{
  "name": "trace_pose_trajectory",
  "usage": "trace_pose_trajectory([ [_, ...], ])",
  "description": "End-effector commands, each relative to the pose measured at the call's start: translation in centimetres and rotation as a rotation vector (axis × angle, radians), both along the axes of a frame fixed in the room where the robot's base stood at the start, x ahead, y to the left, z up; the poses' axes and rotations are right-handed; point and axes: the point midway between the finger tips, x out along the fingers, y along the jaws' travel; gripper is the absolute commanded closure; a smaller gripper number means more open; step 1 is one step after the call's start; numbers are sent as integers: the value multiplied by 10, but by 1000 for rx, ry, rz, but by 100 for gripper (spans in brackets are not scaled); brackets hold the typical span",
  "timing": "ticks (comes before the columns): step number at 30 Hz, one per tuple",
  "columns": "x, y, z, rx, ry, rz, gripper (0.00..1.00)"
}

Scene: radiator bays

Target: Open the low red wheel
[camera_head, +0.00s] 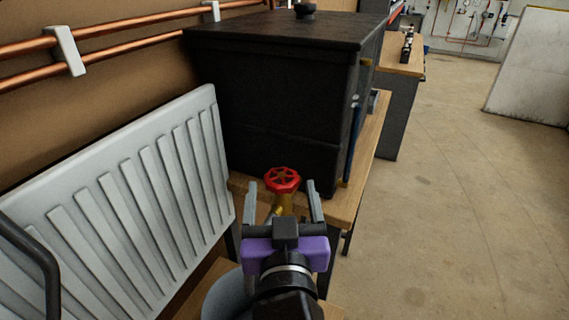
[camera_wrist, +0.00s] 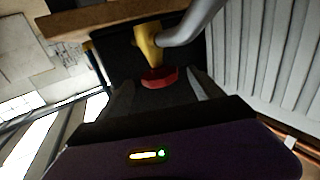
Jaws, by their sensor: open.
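The red wheel (camera_head: 282,180) is a small spoked handwheel on a brass valve (camera_head: 284,203) beside the white radiator. My gripper (camera_head: 283,188) is open, with its two grey fingers apart, one on each side of the wheel in the head view. In the wrist view the red wheel (camera_wrist: 159,77) shows edge-on between the open fingers, near their tips, with the brass valve body (camera_wrist: 148,42) and a grey pipe (camera_wrist: 192,24) beyond it. I cannot tell whether either finger touches the wheel.
The white ribbed radiator (camera_head: 130,190) stands close on the left. A large black box (camera_head: 285,95) on a wooden bench (camera_head: 350,190) is just behind the wheel. Copper pipes (camera_head: 130,30) run along the wall. The floor (camera_head: 450,200) on the right is clear.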

Motion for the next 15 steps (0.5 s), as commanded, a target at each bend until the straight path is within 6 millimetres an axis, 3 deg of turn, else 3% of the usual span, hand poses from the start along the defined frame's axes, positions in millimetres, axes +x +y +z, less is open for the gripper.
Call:
trace_pose_trajectory([
  [9, 48, 5, 2, -1, 0, -1, 24],
  [15, 63, 7, 1, -1, 0, 0, 24],
])
